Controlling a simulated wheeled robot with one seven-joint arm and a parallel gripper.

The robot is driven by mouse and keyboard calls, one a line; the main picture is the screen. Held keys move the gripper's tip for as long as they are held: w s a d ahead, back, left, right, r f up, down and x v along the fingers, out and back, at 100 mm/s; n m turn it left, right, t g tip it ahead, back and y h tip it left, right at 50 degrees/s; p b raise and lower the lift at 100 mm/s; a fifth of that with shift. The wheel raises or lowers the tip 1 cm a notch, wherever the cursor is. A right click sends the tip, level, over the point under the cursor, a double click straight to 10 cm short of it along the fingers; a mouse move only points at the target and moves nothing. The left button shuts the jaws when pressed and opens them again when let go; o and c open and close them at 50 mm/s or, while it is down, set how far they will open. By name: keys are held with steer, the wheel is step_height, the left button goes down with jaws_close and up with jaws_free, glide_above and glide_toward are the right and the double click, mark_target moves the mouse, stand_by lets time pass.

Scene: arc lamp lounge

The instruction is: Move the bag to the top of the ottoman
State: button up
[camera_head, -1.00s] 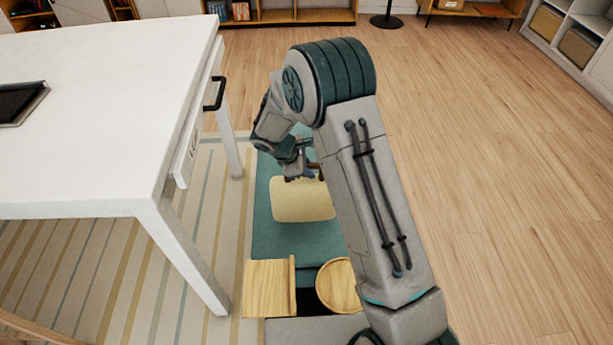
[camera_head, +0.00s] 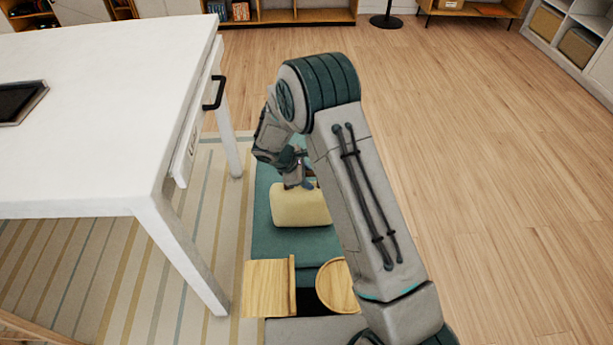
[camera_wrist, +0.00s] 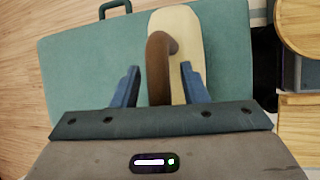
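The cream bag (camera_head: 299,206) with a brown handle is on the teal ottoman (camera_head: 290,243). In the wrist view the bag (camera_wrist: 186,30) lies against the ottoman's flat teal top (camera_wrist: 80,75), its brown handle (camera_wrist: 158,60) pointing toward my gripper (camera_wrist: 160,82). My gripper's two blue fingers stand apart, one on each side of the handle, with a gap visible at the left finger. In the head view my gripper (camera_head: 300,183) is just above the bag, partly hidden by my arm. The arm also covers the ottoman's right side.
A white table (camera_head: 95,110) with a drawer stands close at the left. A square wooden piece (camera_head: 268,287) and a round wooden piece (camera_head: 337,287) are at the ottoman's near end. A dark handle (camera_wrist: 115,8) shows at the ottoman's edge. Open wooden floor (camera_head: 480,180) lies at the right.

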steer(key=shift+r, duration=0.1)
steer(key=shift+a+r, duration=0.1)
steer(key=shift+r, duration=0.1)
steer(key=v, duration=1.2)
steer(key=s+d+r+m+g+y, duration=0.1)
steer(key=s+d+r+m+y, duration=0.1)
steer(key=s+d+r+m, duration=0.75)
steer(key=s+d+r+m+y, duration=0.2)
steer(key=s+d+r+m, duration=0.1)
steer(key=s, duration=0.5)
steer(key=s+d+r+m+y, duration=0.1)
steer(key=s+d+r+m, duration=0.2)
steer(key=s, duration=0.6)
steer(key=shift+d+r+m+y+p, duration=0.2)
steer(key=shift+d+m+y+p, duration=0.3)
steer(key=shift+m, duration=0.35)
